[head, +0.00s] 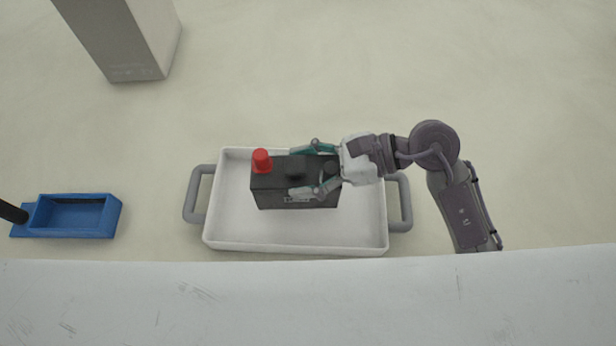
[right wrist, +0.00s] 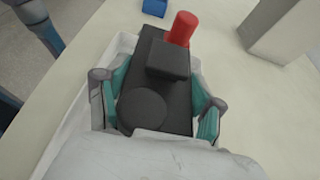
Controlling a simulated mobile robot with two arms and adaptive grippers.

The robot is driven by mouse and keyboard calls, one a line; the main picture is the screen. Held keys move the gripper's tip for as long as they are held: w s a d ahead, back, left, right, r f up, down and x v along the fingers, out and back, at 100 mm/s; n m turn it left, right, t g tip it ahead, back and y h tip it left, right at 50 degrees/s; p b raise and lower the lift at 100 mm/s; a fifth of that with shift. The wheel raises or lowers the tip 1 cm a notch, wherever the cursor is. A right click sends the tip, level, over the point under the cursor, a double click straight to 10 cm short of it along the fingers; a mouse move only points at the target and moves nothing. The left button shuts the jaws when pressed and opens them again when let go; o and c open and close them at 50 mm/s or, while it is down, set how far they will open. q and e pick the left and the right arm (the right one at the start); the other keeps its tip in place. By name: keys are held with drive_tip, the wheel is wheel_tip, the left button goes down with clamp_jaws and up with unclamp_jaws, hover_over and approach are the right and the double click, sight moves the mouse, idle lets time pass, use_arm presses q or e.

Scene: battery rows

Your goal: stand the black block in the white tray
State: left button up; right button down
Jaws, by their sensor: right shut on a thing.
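The black block (head: 264,190) is a dark box with a red cap (head: 261,160) at its left end. It is over the white tray (head: 230,225), which has a grey handle at each side. My right gripper (head: 315,172) comes in from the right and is shut on the black block, one finger on each long side. In the right wrist view the black block (right wrist: 168,58) lies between the fingers of my right gripper (right wrist: 158,118). I cannot tell whether the block touches the tray floor. My left gripper is not in view.
A blue tray (head: 112,218) with a dark handle stands at the left. A tall grey box (head: 115,38) stands at the upper left. A pale edge (head: 300,300) runs along the front. The surface behind and right of the white tray is clear.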

drive_tip(key=shift+f, duration=1.75)
drive_tip(key=shift+w+f, duration=0.1)
drive_tip(key=shift+f, duration=0.05)
drive_tip(key=shift+f, duration=0.15)
drive_tip(key=shift+c, duration=0.8)
unclamp_jaws()
drive_tip(key=shift+f, duration=0.15)
